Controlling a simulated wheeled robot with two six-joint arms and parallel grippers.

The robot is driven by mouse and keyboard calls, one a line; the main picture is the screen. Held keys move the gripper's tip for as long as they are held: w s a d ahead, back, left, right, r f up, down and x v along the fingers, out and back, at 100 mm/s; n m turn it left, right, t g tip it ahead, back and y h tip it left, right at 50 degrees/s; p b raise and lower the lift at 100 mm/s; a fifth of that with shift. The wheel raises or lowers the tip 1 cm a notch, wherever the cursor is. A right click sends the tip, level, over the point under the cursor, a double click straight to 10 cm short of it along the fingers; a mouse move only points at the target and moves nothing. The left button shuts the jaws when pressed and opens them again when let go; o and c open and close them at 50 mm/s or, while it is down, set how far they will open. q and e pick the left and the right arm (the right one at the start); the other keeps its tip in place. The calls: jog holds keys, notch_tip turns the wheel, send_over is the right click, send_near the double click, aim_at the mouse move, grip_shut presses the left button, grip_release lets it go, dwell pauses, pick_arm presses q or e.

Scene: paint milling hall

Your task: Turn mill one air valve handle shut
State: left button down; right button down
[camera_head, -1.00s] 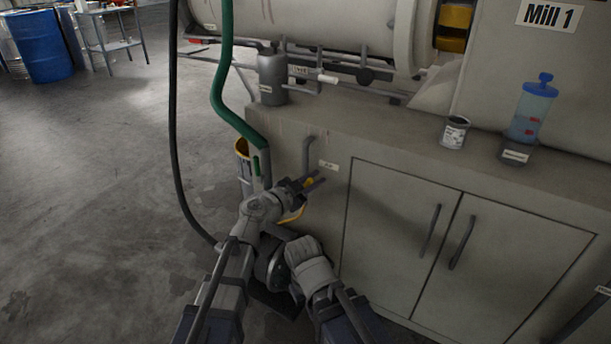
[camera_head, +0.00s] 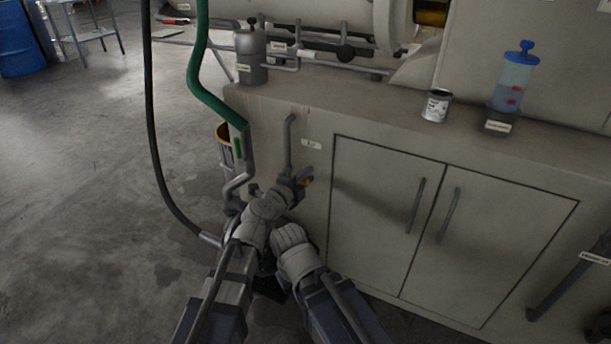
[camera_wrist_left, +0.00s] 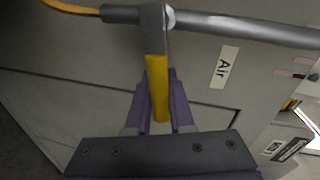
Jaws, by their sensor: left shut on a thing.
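The air valve handle is a yellow lever (camera_wrist_left: 157,88) hanging from a grey valve body on a grey pipe (camera_wrist_left: 245,28). In the left wrist view it lies across the pipe's line, at about a right angle. The purple fingers of my left gripper (camera_wrist_left: 158,118) are shut on its free end. In the head view my left gripper (camera_head: 303,183) is at the cabinet's left front, below the Air label (camera_head: 311,144), and mostly hides the handle (camera_head: 306,182). The label also shows in the wrist view (camera_wrist_left: 224,67). My right gripper does not show.
The grey cabinet (camera_head: 384,220) has two doors with bar handles right of the valve. A can (camera_head: 436,106), a blue-capped cylinder (camera_head: 513,85) and a grey bottle (camera_head: 250,55) stand on top.

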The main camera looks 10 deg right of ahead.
pick_arm(q)
jog(key=shift+f+m+y+b, duration=0.35)
jog(key=shift+f+m, duration=0.25)
jog(key=shift+m, duration=0.2)
jog(key=c, duration=0.8)
grip_release()
jog(key=p+v, duration=0.1)
jog(key=v, duration=0.6)
jog(key=shift+s+a, duration=0.25)
jog(key=shift+s, duration=0.1)
